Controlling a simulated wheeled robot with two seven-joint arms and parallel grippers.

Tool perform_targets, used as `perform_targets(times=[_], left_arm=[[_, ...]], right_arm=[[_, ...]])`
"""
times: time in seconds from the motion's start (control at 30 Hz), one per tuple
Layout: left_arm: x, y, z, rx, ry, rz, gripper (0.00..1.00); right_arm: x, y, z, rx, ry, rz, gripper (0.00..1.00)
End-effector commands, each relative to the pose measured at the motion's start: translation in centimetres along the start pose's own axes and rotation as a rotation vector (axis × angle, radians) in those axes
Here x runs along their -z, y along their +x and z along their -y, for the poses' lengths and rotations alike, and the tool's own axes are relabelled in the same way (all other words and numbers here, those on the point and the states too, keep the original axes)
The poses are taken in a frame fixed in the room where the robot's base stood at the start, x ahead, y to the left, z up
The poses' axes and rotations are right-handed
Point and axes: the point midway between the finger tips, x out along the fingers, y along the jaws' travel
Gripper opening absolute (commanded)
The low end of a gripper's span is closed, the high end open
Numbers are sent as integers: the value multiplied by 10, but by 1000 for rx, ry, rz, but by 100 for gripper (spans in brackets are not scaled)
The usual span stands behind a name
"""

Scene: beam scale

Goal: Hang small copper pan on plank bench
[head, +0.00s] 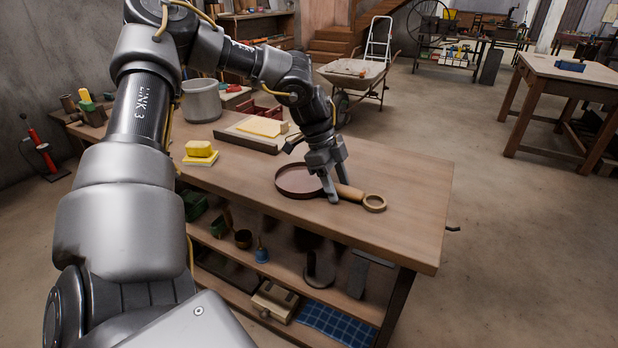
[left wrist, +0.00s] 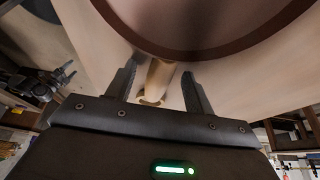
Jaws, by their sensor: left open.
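The small copper pan (head: 299,182) lies flat on the plank bench (head: 415,200), with its wooden handle (head: 350,192) pointing right and ending in a ring (head: 374,203). In the left wrist view the pan's round body (left wrist: 200,22) fills the top and its handle (left wrist: 158,78) runs between the fingers. My left gripper (head: 335,197) is open and low over the bench, its fingers on either side of the handle near the pan body. I cannot tell whether a finger touches it.
On the bench are a yellow block (head: 200,149), a grey pot (head: 201,101) and a tray (head: 250,137) with a pale yellow board on it. The bench's right end is clear. The shelf below holds a blue bell (head: 262,254) and other items. A wheelbarrow (head: 358,74) stands behind.

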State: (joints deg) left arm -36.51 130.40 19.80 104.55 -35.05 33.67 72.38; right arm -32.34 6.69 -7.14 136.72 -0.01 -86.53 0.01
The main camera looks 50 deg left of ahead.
Motion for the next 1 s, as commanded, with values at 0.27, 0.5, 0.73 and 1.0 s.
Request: perform_targets(times=[0.27,0.5,0.73,1.0], left_arm=[[0,0,0,0,0,1,28],[0,0,0,0,0,1,0],[0,-1,0,1,1,0,0],[5,-11,1,3,2,0,0]], right_arm=[[-3,2,0,0,-1,8,85],[-3,2,-1,-2,-2,7,85],[-2,2,-1,-2,-2,4,85],[2,2,-2,-3,-2,-3,85]])
